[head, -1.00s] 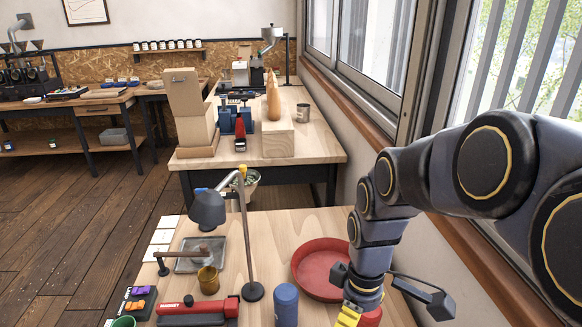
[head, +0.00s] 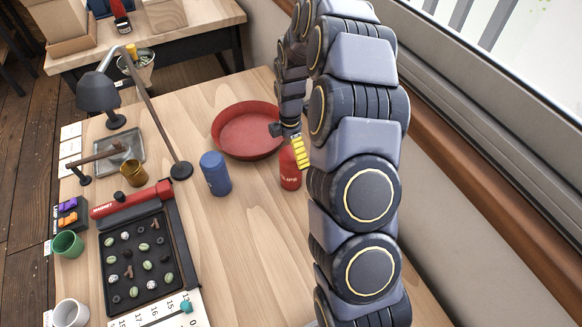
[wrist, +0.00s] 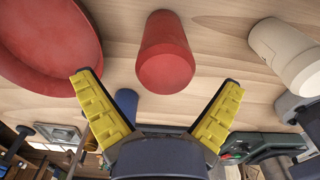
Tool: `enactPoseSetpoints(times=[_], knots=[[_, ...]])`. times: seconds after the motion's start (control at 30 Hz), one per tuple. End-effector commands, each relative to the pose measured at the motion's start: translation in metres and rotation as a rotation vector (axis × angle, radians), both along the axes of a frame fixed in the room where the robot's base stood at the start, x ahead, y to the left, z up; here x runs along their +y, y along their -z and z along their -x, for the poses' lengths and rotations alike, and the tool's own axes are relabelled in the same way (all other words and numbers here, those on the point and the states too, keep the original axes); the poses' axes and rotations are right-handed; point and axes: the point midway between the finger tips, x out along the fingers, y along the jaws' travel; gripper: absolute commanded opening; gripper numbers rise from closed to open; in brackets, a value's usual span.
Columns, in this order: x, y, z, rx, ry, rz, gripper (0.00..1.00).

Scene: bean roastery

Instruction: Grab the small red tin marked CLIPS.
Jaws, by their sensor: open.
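The small red tin (head: 290,176) stands on the wooden table, right of a blue cylinder and in front of the red dish. Only the end of its lettering shows; my arm hides part of it. In the wrist view the red tin (wrist: 165,55) is in front of the gap between the fingers, apart from both. My gripper (wrist: 160,82) has its yellow pads spread wide, with nothing between them. In the head view my gripper (head: 300,151) is beside the tin's upper part, its fingers mostly hidden by my arm.
The red dish (head: 247,140) and blue cylinder (head: 215,174) stand close by. In the wrist view a pale cylinder (wrist: 283,50) stands on the tin's other side. A lamp (head: 98,92), a gold cup (head: 133,174) and a black bean tray (head: 175,215) are to the left.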

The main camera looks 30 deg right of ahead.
Motion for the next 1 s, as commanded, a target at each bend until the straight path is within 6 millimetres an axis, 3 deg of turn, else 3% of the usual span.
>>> enactPoseSetpoints(times=[0.27,0.5,0.53,0.67,0.7,1.0], knots=[[0.0,0.041,0.006,0.004,0.002,-0.002,0.97],[0.0,0.044,0.005,0.001,0.002,-0.001,0.97],[0.0,0.044,0.005,0.001,0.002,-0.001,0.93],[0.0,0.044,0.005,0.001,0.002,-0.001,0.38],[0.0,0.044,0.005,0.001,0.002,-0.001,0.33],[0.0,0.044,0.005,0.0,0.002,-0.001,0.31]])
